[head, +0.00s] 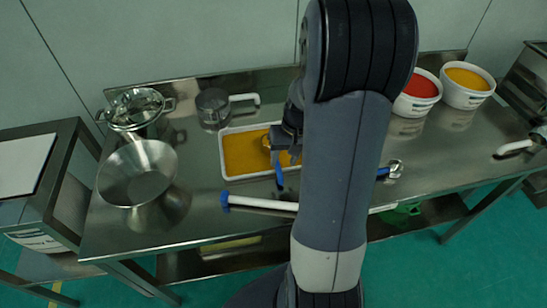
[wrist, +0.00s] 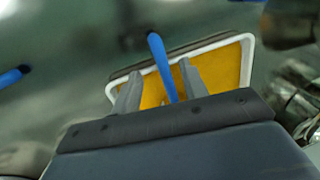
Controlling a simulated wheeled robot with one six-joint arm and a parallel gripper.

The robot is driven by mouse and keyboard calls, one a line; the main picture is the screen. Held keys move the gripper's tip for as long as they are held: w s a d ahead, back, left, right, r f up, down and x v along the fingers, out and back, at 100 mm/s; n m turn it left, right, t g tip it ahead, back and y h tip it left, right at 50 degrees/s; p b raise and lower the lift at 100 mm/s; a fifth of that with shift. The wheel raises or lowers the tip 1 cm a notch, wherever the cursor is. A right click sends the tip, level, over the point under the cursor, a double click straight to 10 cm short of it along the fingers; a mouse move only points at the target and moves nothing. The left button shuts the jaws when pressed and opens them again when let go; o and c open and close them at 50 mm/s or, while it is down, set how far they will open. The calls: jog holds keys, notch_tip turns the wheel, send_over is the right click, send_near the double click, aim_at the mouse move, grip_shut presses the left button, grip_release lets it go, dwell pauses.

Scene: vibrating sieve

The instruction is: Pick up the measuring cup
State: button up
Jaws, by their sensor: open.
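A blue handle (head: 279,176), which looks like that of the measuring cup, sticks out at the front of a white tray (head: 224,160) of yellow-orange powder. The cup's bowl is mostly hidden by my gripper. My gripper (head: 284,157) is over the tray. In the wrist view the two grey fingers (wrist: 160,86) are apart, with the blue handle (wrist: 160,58) running between them. I cannot tell whether either finger touches it. A jug with a white handle (head: 214,106) stands behind the tray.
On the steel table stand a steel bowl (head: 137,172), a clamped pot (head: 137,109) and tubs of red (head: 420,84) and yellow (head: 467,77) powder. A white, blue-ended tool (head: 262,204) lies in front of the tray. My arm hides the table's middle.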

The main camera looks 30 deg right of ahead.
aim_at(280, 171)
jog(key=shift+w+a+f, duration=0.1)
jog(key=shift+a+f, duration=0.05)
jog(key=shift+f, duration=0.75)
jog(key=shift+a+f, duration=0.2)
jog(key=shift+f, duration=0.65)
jog(key=shift+w+a+f, duration=0.1)
jog(key=shift+a+f, duration=0.05)
jog(key=shift+f, duration=0.75)
grip_shut()
